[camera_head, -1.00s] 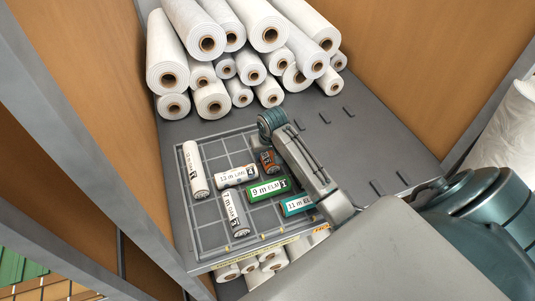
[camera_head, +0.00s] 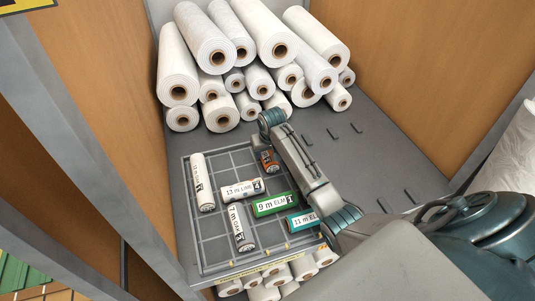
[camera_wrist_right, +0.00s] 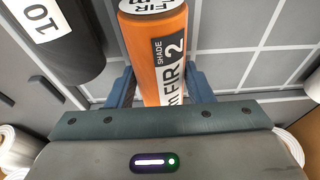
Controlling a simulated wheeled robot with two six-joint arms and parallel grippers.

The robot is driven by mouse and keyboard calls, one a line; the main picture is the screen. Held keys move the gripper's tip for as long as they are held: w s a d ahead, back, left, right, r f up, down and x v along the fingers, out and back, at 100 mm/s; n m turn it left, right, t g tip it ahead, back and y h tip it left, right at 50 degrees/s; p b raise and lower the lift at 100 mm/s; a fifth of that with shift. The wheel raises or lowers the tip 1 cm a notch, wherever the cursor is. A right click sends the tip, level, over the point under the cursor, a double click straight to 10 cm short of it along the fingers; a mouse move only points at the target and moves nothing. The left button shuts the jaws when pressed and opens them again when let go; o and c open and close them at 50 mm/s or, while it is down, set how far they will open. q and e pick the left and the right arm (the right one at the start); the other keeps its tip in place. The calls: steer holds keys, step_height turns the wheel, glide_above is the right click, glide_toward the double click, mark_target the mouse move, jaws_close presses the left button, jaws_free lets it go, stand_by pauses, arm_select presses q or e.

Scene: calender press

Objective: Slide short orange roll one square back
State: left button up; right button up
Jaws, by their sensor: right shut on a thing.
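My left gripper is not in view.
A dark roll (camera_wrist_right: 62,45) marked 10 is left of the orange one in the wrist view. Large white rolls (camera_head: 218,58) are stacked behind.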

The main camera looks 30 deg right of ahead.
steer(key=o, duration=1.1)
steer(key=b+v, duration=0.3)
steer(key=v, duration=0.7)
steer(key=shift+b, duration=0.3)
steer(key=shift+s+r, duration=0.15)
steer(key=shift+r, duration=0.3)
